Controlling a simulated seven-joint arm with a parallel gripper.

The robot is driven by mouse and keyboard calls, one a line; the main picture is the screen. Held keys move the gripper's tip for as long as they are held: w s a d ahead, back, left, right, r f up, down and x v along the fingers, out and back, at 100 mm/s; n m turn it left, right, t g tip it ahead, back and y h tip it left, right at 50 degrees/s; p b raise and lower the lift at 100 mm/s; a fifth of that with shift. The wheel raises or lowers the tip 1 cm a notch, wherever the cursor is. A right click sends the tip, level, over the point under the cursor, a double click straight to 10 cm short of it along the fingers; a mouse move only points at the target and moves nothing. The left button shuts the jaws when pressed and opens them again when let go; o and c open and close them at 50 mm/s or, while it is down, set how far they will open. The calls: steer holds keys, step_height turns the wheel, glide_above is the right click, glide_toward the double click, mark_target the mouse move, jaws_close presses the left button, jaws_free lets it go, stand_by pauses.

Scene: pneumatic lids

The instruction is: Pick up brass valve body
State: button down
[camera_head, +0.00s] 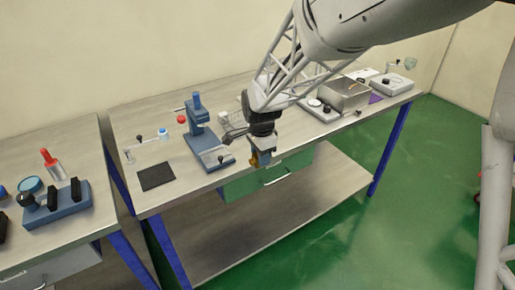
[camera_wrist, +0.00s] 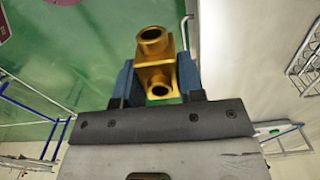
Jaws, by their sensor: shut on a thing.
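The brass valve body (camera_wrist: 156,72) is a gold-coloured block with two round ports, seen close in the wrist view. My gripper (camera_wrist: 160,82) is shut on it, with a blue-grey finger on each side. In the head view my gripper (camera_head: 261,153) points down at the front edge of the middle workbench. There the brass valve body (camera_head: 254,159) shows small and partly hidden between the fingers. It appears held in front of the green drawer, apart from the bench top, though the exact gap is hard to tell.
A green drawer (camera_head: 275,178) lies below the top. A second bench (camera_head: 75,215) stands left with a blue fixture (camera_head: 57,207).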

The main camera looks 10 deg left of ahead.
steer(key=shift+s+d+r, duration=0.1)
steer(key=shift+s+d, duration=0.25)
steer(key=shift+s, duration=0.25)
steer(key=shift+s+d+r, duration=0.1)
steer(key=shift+s+d, duration=0.2)
steer(key=shift+s, duration=0.3)
steer(key=shift+a, duration=0.1)
